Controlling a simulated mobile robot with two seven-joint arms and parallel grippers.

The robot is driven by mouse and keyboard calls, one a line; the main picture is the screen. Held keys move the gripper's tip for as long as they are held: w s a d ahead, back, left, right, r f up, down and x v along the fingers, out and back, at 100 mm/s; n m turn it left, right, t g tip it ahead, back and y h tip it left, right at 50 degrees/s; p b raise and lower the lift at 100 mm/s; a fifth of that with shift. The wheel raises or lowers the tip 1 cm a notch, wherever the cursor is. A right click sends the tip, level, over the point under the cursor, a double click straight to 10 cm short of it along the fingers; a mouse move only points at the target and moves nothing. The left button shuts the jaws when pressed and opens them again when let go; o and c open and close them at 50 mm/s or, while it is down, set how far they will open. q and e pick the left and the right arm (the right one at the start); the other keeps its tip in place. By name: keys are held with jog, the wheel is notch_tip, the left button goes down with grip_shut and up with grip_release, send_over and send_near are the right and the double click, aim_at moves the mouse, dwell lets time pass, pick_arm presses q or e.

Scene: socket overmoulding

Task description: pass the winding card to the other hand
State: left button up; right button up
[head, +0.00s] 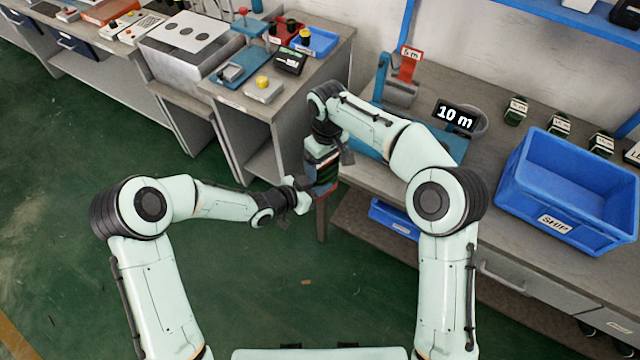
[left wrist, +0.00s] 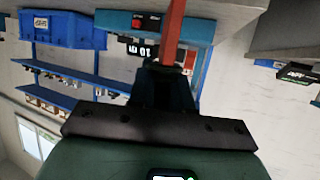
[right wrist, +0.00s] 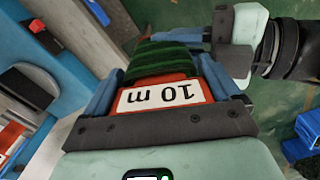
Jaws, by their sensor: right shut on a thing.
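The winding card is red with dark green winding and a white "10 m" label (right wrist: 160,95). My right gripper (right wrist: 160,78) is shut on it, with a blue finger on each side. In the head view the card (head: 322,178) hangs below my right gripper (head: 325,145), off the table's front edge. My left gripper (head: 302,193) is at the card's lower left side. In the left wrist view a red edge of the card (left wrist: 174,35) runs up from the left fingers (left wrist: 165,85). I cannot tell whether these fingers grip it.
The right-hand table holds a black "10 m" display (head: 457,115), a red sign (head: 410,64), a blue SHIP crate (head: 557,222) and several small labelled wound cards. A left bench (head: 225,98) carries trays and devices. Green floor (head: 60,230) is open at left.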

jog(key=o, duration=1.4)
jog(key=shift+o, duration=0.2)
notch_tip(320, 180, up, 12)
jog(key=shift+f, duration=0.1)
jog(key=s+d+f+m+g+y, duration=0.15)
jog(key=s+f, duration=0.25)
jog(key=f, duration=0.7)
jog(key=s+d+f+m, duration=0.1)
jog(key=s+d+f, duration=0.25)
jog(key=f, duration=0.65)
jog(key=s+d+f+m+g+y, duration=0.15)
jog(key=s+f, duration=0.25)
jog(key=f, duration=0.7)
jog(key=s+d+f+m+t, duration=0.1)
jog(key=s+f+m, duration=0.3)
jog(key=s, duration=0.6)
jog(key=s+d+f+m+t, duration=0.1)
jog(key=s+d+f+m, duration=0.1)
jog(key=s+f, duration=0.5)
jog(key=s+m, duration=0.1)
jog(key=s, duration=0.3)
jog(key=shift+d+m+y, duration=0.3)
jog(key=shift+m+y, duration=0.1)
